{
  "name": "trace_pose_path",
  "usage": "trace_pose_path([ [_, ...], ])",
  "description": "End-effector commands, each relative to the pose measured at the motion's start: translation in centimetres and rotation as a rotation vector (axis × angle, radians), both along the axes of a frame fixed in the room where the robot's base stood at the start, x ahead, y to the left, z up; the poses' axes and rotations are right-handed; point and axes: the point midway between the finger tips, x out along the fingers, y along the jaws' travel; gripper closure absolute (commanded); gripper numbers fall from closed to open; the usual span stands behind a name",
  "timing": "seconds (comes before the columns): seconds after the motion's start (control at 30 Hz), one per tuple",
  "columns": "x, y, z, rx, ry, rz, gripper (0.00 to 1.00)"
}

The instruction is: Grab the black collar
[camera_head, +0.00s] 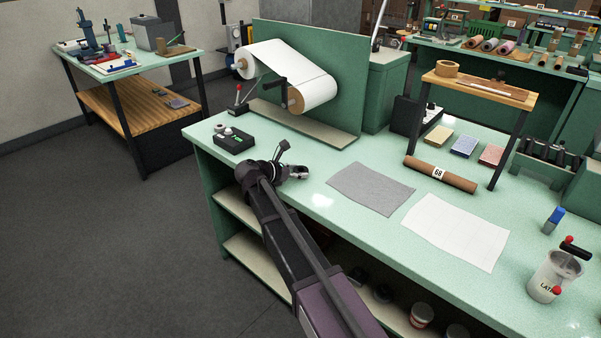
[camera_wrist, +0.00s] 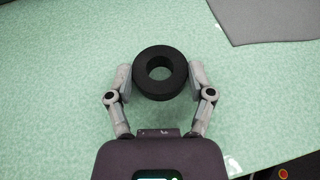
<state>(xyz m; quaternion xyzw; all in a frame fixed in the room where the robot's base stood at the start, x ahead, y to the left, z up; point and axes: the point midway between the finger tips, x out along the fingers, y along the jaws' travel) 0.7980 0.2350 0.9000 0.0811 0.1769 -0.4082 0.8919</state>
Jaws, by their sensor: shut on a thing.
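The black collar (camera_wrist: 160,73) is a thick black ring with a round hole, seen in the wrist view. My gripper (camera_wrist: 160,80) has one finger on each side of the collar, touching its outer wall, and is shut on it. In the head view my gripper (camera_head: 298,173) is low over the green table near its left end. The collar is mostly hidden there by the gripper and wrist. I cannot tell whether the collar rests on the table or is just above it.
A black box with small knobs (camera_head: 234,141) stands left of my gripper. A grey sheet (camera_head: 370,188) lies to the right, with a white sheet (camera_head: 458,230) and a brown roll (camera_head: 440,174) beyond. A paper-roll stand (camera_head: 303,118) is behind. The table's front edge is close.

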Motion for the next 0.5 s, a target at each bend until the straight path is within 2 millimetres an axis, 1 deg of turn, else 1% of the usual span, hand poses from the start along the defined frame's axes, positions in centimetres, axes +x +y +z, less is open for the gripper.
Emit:
trace_pose_path([
  [0.27,0.0,0.0,0.6,0.001,0.001,-0.001,0.78],
  [0.5,0.0,0.0,2.2,0.001,0.001,-0.001,0.78],
])
